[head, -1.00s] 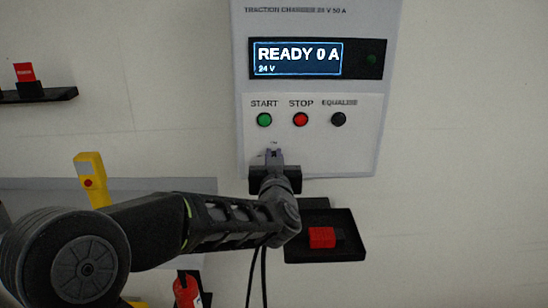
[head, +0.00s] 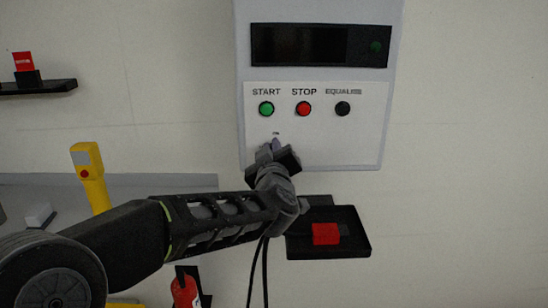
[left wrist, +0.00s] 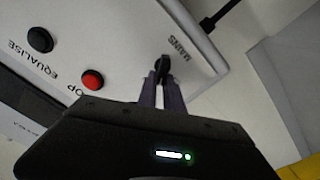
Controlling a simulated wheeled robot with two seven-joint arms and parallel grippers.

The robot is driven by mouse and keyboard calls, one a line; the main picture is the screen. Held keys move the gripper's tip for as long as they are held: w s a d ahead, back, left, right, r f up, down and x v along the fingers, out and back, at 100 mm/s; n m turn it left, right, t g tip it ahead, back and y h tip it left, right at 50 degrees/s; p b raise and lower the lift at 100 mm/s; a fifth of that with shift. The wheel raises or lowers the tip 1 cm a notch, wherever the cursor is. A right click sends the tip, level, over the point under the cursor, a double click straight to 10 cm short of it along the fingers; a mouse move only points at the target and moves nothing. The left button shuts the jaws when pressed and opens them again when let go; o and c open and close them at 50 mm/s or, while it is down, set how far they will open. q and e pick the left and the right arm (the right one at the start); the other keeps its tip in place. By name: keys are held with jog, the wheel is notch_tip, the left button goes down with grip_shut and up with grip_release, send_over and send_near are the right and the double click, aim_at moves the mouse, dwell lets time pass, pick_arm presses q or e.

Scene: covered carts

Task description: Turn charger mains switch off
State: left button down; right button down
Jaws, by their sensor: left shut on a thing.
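The charger (head: 313,75) is a light grey wall box with a dark, blank display (head: 301,45). Its black mains switch knob (left wrist: 163,68) shows in the left wrist view, next to the word MAINS. My left gripper (head: 273,148) is at the lower part of the charger's front in the head view, tilted. In the left wrist view its two fingers (left wrist: 161,90) are shut on the knob. The gripper hides most of the knob in the head view. My right gripper is not in view.
START (head: 266,109), STOP (head: 303,108) and EQUALISE (head: 342,108) buttons sit just above my gripper. A black tray (head: 352,247) with a red block (head: 326,234) is below right. A yellow handle (head: 92,180) stands at left.

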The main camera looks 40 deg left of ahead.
pick_arm(q)
jog(key=shift+s+a+f+n+b, duration=0.1)
jog(key=shift+f+n+b, duration=0.2)
jog(key=shift+n+b, duration=1.45)
jog(key=shift+s+a+f+n+b, duration=0.1)
jog(key=shift+f+n+b, duration=0.15)
jog(key=shift+n+b, duration=1.45)
jog(key=shift+s+a+f+n+b, duration=0.1)
jog(key=shift+f+n+b, duration=0.2)
jog(key=shift+n+b, duration=1.4)
jog(key=shift+n+p, duration=0.65)
jog(key=shift+n, duration=0.1)
jog(key=c, duration=1.5)
grip_release()
jog(key=shift+r, duration=0.1)
jog(key=v, duration=0.7)
jog(key=shift+s+d, duration=0.25)
jog(key=shift+s, duration=0.05)
